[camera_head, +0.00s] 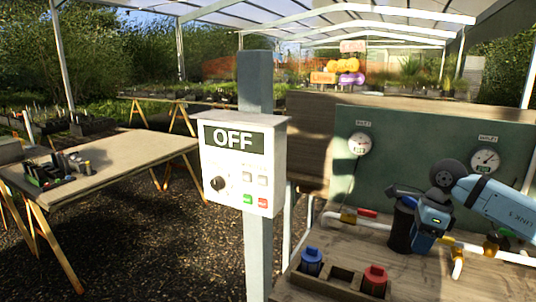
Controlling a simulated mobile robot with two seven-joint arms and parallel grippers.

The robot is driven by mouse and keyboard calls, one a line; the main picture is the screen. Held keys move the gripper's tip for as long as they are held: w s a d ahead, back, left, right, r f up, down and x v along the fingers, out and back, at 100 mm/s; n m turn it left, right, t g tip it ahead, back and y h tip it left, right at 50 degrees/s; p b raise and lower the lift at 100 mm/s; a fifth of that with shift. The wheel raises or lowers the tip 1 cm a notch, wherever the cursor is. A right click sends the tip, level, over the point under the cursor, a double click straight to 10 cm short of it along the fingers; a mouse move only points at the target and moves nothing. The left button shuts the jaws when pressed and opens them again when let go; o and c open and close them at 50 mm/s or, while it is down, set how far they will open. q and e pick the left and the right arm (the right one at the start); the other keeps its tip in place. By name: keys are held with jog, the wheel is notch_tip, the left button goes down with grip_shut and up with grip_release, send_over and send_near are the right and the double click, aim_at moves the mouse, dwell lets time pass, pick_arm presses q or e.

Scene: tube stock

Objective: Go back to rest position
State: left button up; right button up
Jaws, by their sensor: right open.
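My right arm comes in from the right edge, and its blue and black gripper (409,199) is over the wooden bench on the right. Its jaws are open, with dark fingers pointing left. A black cylinder (400,232) stands on the bench just below and behind the gripper; I cannot tell whether they touch. My left gripper is not in view.
A control box (243,165) reading OFF stands on a grey post in the middle. A wooden rack (330,284) holds a blue and a red part. A green panel (400,140) with gauges and white pipes (385,225) is behind the gripper. A table (130,150) is at left.

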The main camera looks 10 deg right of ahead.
jog(key=s+a+f+m+t+y, duration=0.1)
jog(key=a+f+m+t+y, duration=0.25)
jog(key=a, duration=0.65)
jog(key=s+a+f+m+y, duration=0.2)
jog(key=a+f+m+y, duration=0.15)
jog(key=a+y, duration=0.5)
jog(key=s+a+f+m+t+y, duration=0.1)
jog(key=a+f+m+t+y, duration=0.2)
jog(key=a, duration=0.8)
jog(key=s+d+f+m+t+h, duration=0.1)
jog(key=s+f+m+h, duration=0.45)
jog(key=f+m, duration=0.4)
jog(key=s+f+m+t+h, duration=0.2)
jog(key=s+f+m+h, duration=0.3)
jog(key=m, duration=0.8)
jog(key=s+d+f+m+t+h, duration=0.1)
jog(key=s+f+m+h, duration=0.2)
jog(key=s+f+m, duration=0.65)
pick_arm(q)
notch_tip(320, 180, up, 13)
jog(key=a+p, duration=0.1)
jog(key=p, duration=1.4)
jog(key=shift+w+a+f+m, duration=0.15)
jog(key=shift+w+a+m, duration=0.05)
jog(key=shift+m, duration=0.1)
pick_arm(e)
notch_tip(320, 180, up, 14)
jog(key=w+m, duration=0.1)
jog(key=w, duration=0.1)
jog(key=shift+d+m, duration=0.4)
